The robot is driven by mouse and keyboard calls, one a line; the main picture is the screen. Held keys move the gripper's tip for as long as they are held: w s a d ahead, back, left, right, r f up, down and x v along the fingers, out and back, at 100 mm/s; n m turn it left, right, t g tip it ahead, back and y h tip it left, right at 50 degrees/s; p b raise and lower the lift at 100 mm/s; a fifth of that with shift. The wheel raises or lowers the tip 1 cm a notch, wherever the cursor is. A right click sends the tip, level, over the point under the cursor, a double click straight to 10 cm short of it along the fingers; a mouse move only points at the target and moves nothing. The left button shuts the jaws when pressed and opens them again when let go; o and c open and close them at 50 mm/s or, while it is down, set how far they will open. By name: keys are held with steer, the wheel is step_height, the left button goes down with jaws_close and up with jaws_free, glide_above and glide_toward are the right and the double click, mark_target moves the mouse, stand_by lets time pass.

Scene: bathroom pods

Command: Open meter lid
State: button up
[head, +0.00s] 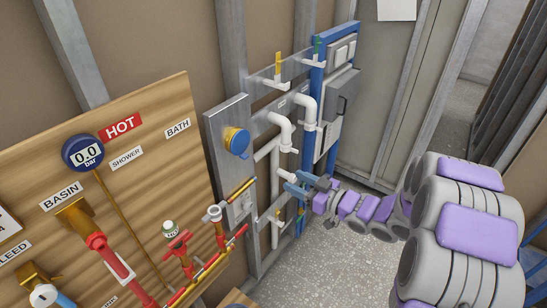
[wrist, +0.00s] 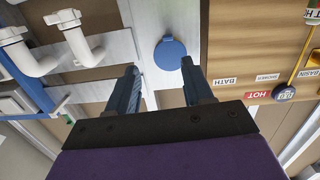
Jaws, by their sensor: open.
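The meter, with a round blue lid (head: 238,141) on a yellow ring, is mounted on a grey metal panel (head: 218,165). The lid looks shut over the meter face. In the wrist view the lid (wrist: 169,55) appears as a flat blue disc with a small tab at its top edge. My gripper (head: 290,183) is open and empty, to the right of the meter and lower in the head view. In the wrist view its two fingers (wrist: 160,68) point toward the panel, with the lid showing beyond and between the tips. The fingers look apart from the lid.
White pipes (head: 283,130) stand right of the meter, close to my gripper. A wooden board (head: 150,165) with a HOT label, pressure gauge (head: 83,153) and red valves (head: 178,243) is on the left. A blue frame with grey boxes (head: 338,105) stands behind. The floor (head: 330,250) is clear.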

steer(key=y, duration=0.1)
steer(key=b, duration=0.2)
glide_toward(243, 145)
steer(key=w+a+f, duration=0.3)
steer(key=a+f, duration=0.1)
steer(key=a, duration=0.1)
steer(key=shift+w+a, duration=0.2)
steer(key=shift+w, duration=0.05)
stand_by(0.4)
jaws_close()
stand_by(0.5)
